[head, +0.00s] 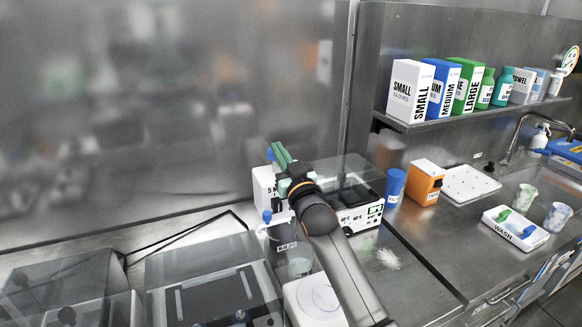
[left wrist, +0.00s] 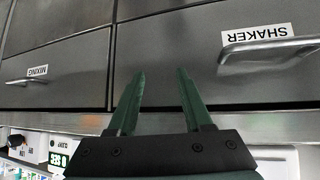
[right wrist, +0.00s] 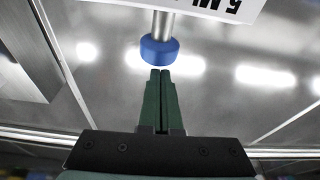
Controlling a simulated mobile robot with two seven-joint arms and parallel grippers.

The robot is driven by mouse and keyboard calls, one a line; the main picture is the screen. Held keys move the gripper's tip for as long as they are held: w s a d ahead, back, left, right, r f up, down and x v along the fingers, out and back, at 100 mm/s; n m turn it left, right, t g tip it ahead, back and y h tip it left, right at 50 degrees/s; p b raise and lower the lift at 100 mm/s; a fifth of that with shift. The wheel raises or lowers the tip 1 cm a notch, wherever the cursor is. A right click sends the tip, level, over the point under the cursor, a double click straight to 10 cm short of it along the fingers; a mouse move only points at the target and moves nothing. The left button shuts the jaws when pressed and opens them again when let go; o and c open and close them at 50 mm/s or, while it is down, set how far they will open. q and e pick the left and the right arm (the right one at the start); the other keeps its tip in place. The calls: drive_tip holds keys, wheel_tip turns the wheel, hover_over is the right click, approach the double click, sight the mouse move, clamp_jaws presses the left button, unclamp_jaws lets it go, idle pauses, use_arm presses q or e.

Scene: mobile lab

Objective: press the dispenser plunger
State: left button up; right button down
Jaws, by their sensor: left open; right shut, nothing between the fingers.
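The dispenser (head: 264,188) is a white box with a "5 ML" label, at the centre of the head view beside my right arm. Its plunger is a metal rod with a round blue cap (right wrist: 159,50), at the top middle of the right wrist view. The blue cap also shows in the head view (head: 270,154), partly hidden by my fingers. My right gripper (right wrist: 161,73) is shut and empty, its green fingertips lined up with the cap and very close; I cannot tell whether they touch. My left gripper (left wrist: 158,80) is open and empty before drawer fronts.
A black-topped device (head: 357,195) and a blue cup (head: 395,186) stand right of the dispenser. Glove boxes (head: 407,92) sit on the shelf. Drawers labelled MIXING (left wrist: 55,70) and SHAKER face my left gripper.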

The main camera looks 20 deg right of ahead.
use_arm(q)
drive_tip(key=shift+f+b, duration=0.35)
drive_tip(key=shift+f, duration=0.3)
use_arm(e)
drive_tip(key=v, duration=0.8)
drive_tip(key=shift+s+d, duration=0.1)
drive_tip(key=shift+s, duration=0.05)
